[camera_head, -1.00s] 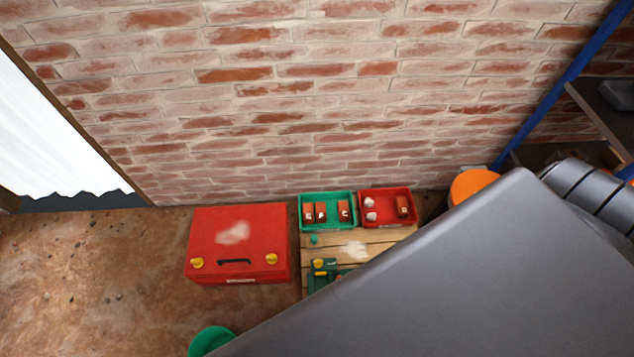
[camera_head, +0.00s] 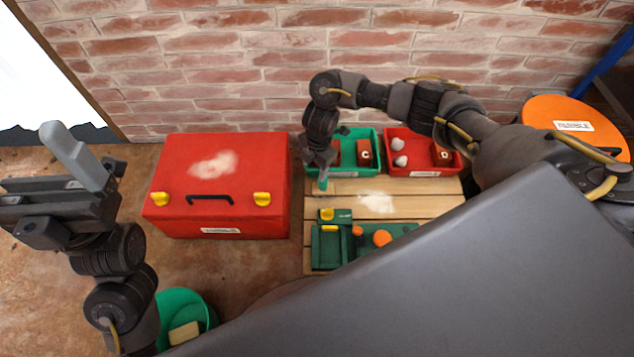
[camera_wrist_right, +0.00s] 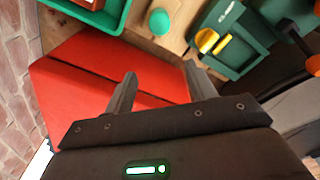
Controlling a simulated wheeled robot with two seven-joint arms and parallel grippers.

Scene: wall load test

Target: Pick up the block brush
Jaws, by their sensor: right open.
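No object is plainly recognisable as the block brush. A small green knob (camera_head: 323,184) stands on the wooden slatted top (camera_head: 345,187); it also shows in the right wrist view (camera_wrist_right: 159,21). A tan block (camera_head: 184,333) lies in the green bucket (camera_head: 205,305) at the lower left; its kind is unclear. My right gripper (camera_head: 321,168) points down by the knob in the head view. In the right wrist view its open, empty fingers (camera_wrist_right: 160,77) are apart from the knob, with the red box behind. My left gripper (camera_head: 78,157) is raised at the left; its opening is unclear.
A red toolbox (camera_head: 217,187) with yellow latches stands left of the slatted top. Green (camera_head: 372,139) and red (camera_head: 423,173) bins with blocks sit along its back, before the brick wall. Green tools (camera_head: 331,245) lie at its front. An orange drum (camera_head: 570,115) stands right.

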